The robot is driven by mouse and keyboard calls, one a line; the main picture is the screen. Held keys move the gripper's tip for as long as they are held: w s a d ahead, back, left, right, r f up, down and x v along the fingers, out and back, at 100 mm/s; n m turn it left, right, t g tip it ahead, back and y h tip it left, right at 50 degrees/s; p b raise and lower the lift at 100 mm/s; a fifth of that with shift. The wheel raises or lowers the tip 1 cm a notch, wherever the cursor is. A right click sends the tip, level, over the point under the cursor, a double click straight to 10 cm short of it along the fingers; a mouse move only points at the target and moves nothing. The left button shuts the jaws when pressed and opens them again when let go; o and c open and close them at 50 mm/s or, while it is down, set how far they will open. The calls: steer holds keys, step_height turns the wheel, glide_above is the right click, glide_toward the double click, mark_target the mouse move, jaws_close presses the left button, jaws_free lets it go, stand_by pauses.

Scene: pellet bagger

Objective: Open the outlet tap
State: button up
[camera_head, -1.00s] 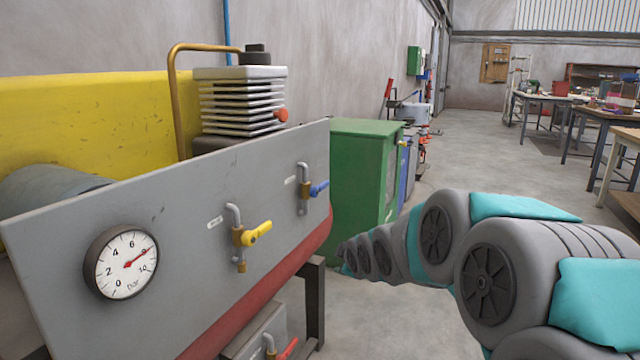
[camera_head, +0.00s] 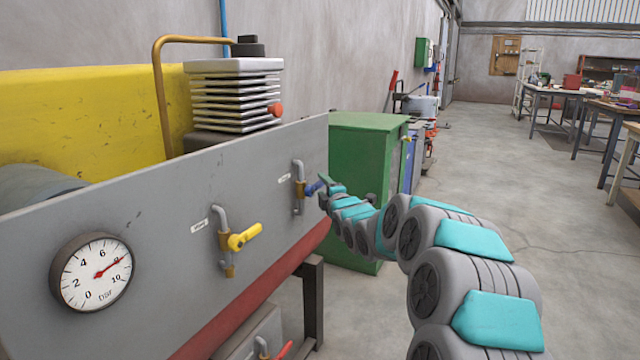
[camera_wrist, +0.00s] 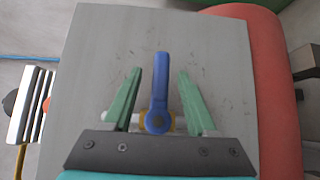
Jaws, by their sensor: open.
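A tap with a blue lever (camera_head: 313,188) sits on the grey panel (camera_head: 150,200), at its far right end. Its lever sticks out to the right, across the upright pipe. In the wrist view the blue lever (camera_wrist: 160,85) stands between the two green fingers of my gripper (camera_wrist: 160,71), with a gap on both sides. My gripper (camera_head: 326,188) is open at this tap in the head view. A tap with a yellow lever (camera_head: 243,237) is nearer on the panel. Small white labels beside both taps are too small to read.
A round pressure gauge (camera_head: 91,273) is at the panel's near end. A red lever (camera_head: 284,350) shows low down. A finned block (camera_head: 234,95) and a bent copper pipe (camera_head: 157,95) stand behind the panel. A green cabinet (camera_head: 365,160) stands beyond it.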

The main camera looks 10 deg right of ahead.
steer(key=shift+w+a, duration=0.15)
steer(key=shift+w, duration=0.6)
steer(key=shift+w+a, duration=0.1)
steer(key=shift+w, duration=0.6)
steer(key=shift+f, duration=0.1)
jaws_close()
stand_by(0.4)
